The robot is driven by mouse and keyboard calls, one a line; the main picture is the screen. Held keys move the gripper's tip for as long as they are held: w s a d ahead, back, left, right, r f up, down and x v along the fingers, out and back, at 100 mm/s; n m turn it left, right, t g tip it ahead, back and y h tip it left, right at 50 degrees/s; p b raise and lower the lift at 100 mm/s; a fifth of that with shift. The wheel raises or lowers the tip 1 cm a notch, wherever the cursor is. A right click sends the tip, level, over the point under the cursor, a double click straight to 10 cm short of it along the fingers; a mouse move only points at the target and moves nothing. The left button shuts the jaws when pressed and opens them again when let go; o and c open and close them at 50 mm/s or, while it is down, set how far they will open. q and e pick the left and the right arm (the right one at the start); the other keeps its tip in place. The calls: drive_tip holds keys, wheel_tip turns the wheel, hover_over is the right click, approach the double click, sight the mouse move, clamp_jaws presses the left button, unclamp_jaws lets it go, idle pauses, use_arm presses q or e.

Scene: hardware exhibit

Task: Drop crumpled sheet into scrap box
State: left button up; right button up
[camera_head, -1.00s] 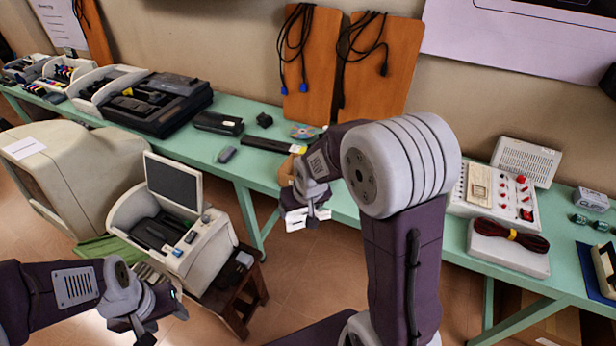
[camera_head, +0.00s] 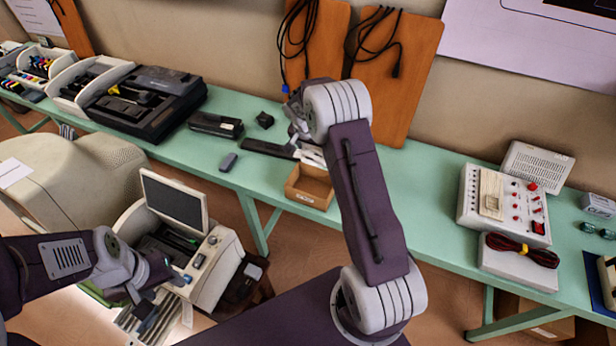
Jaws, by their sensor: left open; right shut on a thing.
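The scrap box (camera_head: 308,194) is a small open brown box near the front edge of the green table. My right gripper (camera_head: 304,142) is just behind and above the box, partly hidden by my own wrist. It is shut on a white piece that looks like the crumpled sheet (camera_head: 313,157), at the box's far rim. I cannot tell whether the sheet touches the rim. My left gripper (camera_head: 158,290) is open and empty, low at the left in front of the small-screen machine (camera_head: 172,205).
The green table (camera_head: 405,205) runs along the wall. A black keyboard-like bar (camera_head: 265,149), a mouse (camera_head: 228,162) and a black device (camera_head: 215,125) lie left of the box. A control box with red knobs (camera_head: 510,205) stands right.

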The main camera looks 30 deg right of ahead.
sight(313, 160)
drive_tip(key=shift+s, duration=0.35)
drive_tip(key=shift+s+a+f+b, duration=0.1)
drive_tip(key=shift+s+f+b, duration=0.1)
drive_tip(key=shift+f+b, duration=0.1)
drive_tip(key=f+b, duration=0.1)
drive_tip(key=f, duration=0.1)
drive_tip(key=w+f+b, duration=0.1)
drive_tip(key=f, duration=0.2)
drive_tip(key=shift+f+b, duration=0.25)
drive_tip(key=shift+b, duration=0.05)
drive_tip(key=shift+s+r, duration=0.15)
drive_tip(key=shift+s, duration=0.1)
drive_tip(key=o, duration=0.9)
drive_tip(key=shift+c, duration=0.2)
use_arm(q)
wheel_tip(313, 160, down, 3)
drive_tip(key=shift+s+f, duration=0.1)
drive_tip(key=shift+s, duration=0.05)
use_arm(e)
drive_tip(key=o, duration=0.4)
drive_tip(key=shift+w, duration=0.15)
drive_tip(key=b+v, duration=0.1)
drive_tip(key=v, duration=0.8)
use_arm(q)
drive_tip(key=shift+f, duration=0.6)
